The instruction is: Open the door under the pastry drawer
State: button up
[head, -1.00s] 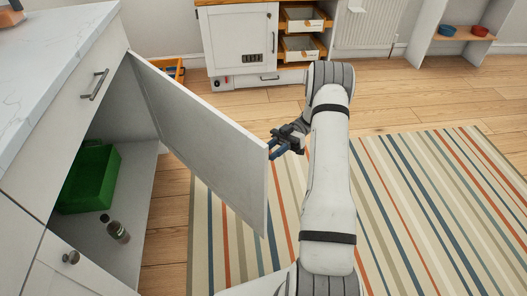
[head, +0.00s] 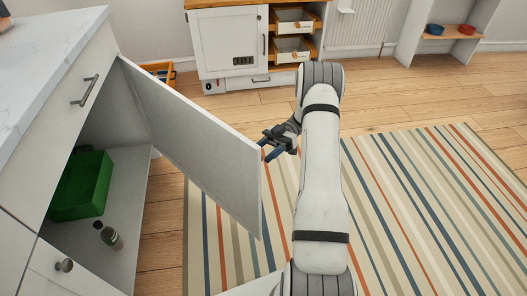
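The white cabinet door (head: 195,135) stands swung wide open below a closed drawer (head: 82,92) with a metal bar handle. Inside the cabinet are a green crate (head: 80,186) and a small bottle (head: 109,237) on the shelf floor. My gripper (head: 268,148) is at the far side of the door's free edge, near its upper corner.
A striped rug (head: 400,215) covers the floor on the right and is clear. A white cabinet (head: 228,45) with open drawers (head: 292,48) stands at the back. A shelf with bowls (head: 435,29) is at the back right. A lower drawer with a round knob (head: 64,265) is at front left.

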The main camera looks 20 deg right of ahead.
notch_tip(320, 180, up, 10)
jog(key=p, duration=1)
jog(key=shift+f, duration=0.1)
